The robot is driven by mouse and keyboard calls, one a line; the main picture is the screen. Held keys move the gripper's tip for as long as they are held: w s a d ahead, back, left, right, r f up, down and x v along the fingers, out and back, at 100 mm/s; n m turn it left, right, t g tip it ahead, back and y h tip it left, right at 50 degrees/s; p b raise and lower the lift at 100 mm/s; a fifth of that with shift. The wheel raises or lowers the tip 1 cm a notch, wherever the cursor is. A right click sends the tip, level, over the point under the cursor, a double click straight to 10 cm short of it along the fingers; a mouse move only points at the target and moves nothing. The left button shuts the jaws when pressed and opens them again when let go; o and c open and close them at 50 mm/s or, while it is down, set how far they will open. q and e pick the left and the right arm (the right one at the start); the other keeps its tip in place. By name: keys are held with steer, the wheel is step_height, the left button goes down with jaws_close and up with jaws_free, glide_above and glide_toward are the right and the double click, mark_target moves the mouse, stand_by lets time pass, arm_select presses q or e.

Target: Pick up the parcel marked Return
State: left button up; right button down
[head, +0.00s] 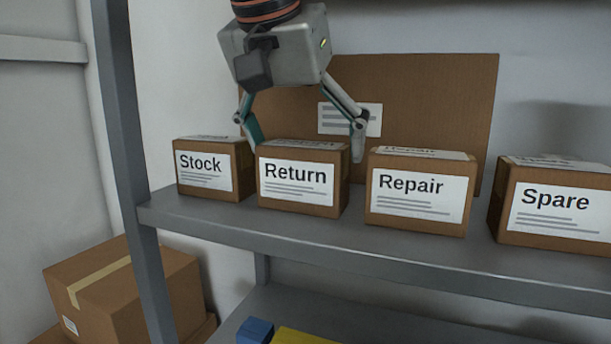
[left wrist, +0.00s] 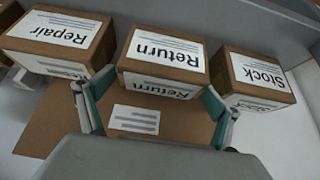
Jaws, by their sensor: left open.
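The Return parcel (head: 300,179) is a small brown box with a white label on its front, standing on the grey shelf between the Stock and Repair parcels. It also shows in the left wrist view (left wrist: 165,50), with its top label readable. My left gripper (head: 305,148) is open above and behind it, its two fingers spread to about the box's width. In the left wrist view the fingers (left wrist: 157,95) show on either side of the box's near end, with nothing held. I cannot tell whether they touch it. My right gripper is not in view.
The Stock parcel (head: 203,168) stands close on the left. The Repair parcel (head: 418,191) and the Spare parcel (head: 556,205) stand on the right. A large brown board or box (head: 440,100) stands behind them. A grey shelf post (head: 128,150) rises at the left.

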arm_select(q)
steer(key=x, duration=0.5)
steer(key=shift+w+f, duration=0.15)
steer(key=shift+w, duration=0.05)
steer(key=c, duration=1)
